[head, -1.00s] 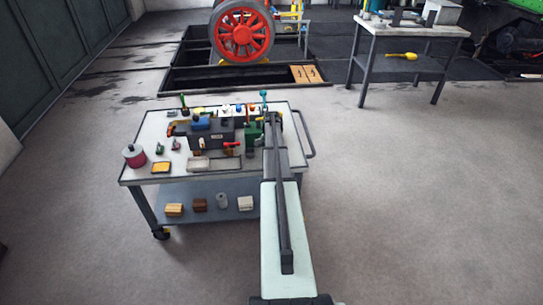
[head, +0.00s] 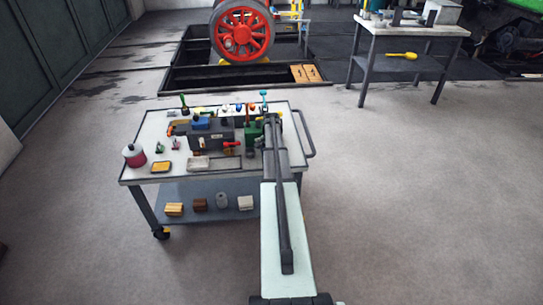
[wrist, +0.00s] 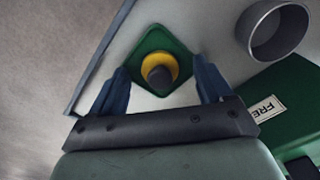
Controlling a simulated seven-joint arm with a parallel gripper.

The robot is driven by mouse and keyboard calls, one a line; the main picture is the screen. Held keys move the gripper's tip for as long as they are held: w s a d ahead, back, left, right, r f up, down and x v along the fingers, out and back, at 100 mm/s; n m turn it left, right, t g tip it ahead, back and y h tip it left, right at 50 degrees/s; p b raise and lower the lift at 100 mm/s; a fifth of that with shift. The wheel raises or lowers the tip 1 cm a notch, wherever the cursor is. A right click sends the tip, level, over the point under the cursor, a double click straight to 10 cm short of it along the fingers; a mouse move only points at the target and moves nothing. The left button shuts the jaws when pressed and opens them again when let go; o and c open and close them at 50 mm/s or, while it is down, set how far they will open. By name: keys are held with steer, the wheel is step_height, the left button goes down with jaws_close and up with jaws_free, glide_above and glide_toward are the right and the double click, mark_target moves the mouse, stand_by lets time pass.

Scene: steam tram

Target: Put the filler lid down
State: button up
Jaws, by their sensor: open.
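The filler lid (wrist: 148,38) appears as a green square plate with a yellow ring and a dark round knob (wrist: 160,76). It lies on the pale trolley top, close to the edge, in the wrist view. My gripper (wrist: 160,84) is open, with one blue finger on each side of the knob and a visible gap to it. The fingers overlap the sides of the plate in the picture; I cannot tell their exact height above it. In the head view my arm hides the lid.
A grey hollow ring (wrist: 279,30) and a green box (wrist: 290,108) with a lettered label are to the right. The trolley (head: 150,128) carries a dark block, a red tin (head: 134,156) and small parts. Bare floor lies left of the trolley edge.

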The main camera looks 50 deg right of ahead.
step_height(320, 180, up, 12)
steer(key=a+f+n+g+y, duration=0.1)
steer(key=a+f+n, duration=0.1)
steer(key=a+f, duration=0.8)
steer(key=a+f+n, duration=0.2)
steer(key=a+f, duration=0.3)
steer(key=a, duration=0.8)
steer(key=s+a+f+n+g, duration=0.1)
steer(key=s+a+f+n, duration=0.15)
steer(key=a+f, duration=0.45)
steer(key=s+a+f+n+g, duration=0.15)
steer(key=s+a, duration=0.25)
steer(key=a, duration=0.7)
steer(key=s+a+f+n+g, duration=0.1)
steer(key=s+a+f+n, duration=0.2)
steer(key=s+a, duration=0.8)
steer(key=s+a+f+n+g+h, duration=0.1)
steer(key=s+a+f+n, duration=0.3)
steer(key=s+a, duration=0.7)
steer(key=s+n+g, duration=0.1)
steer(key=s, duration=0.4)
steer(key=shift+s+a+n, duration=0.15)
steer(key=shift+s+n, duration=0.25)
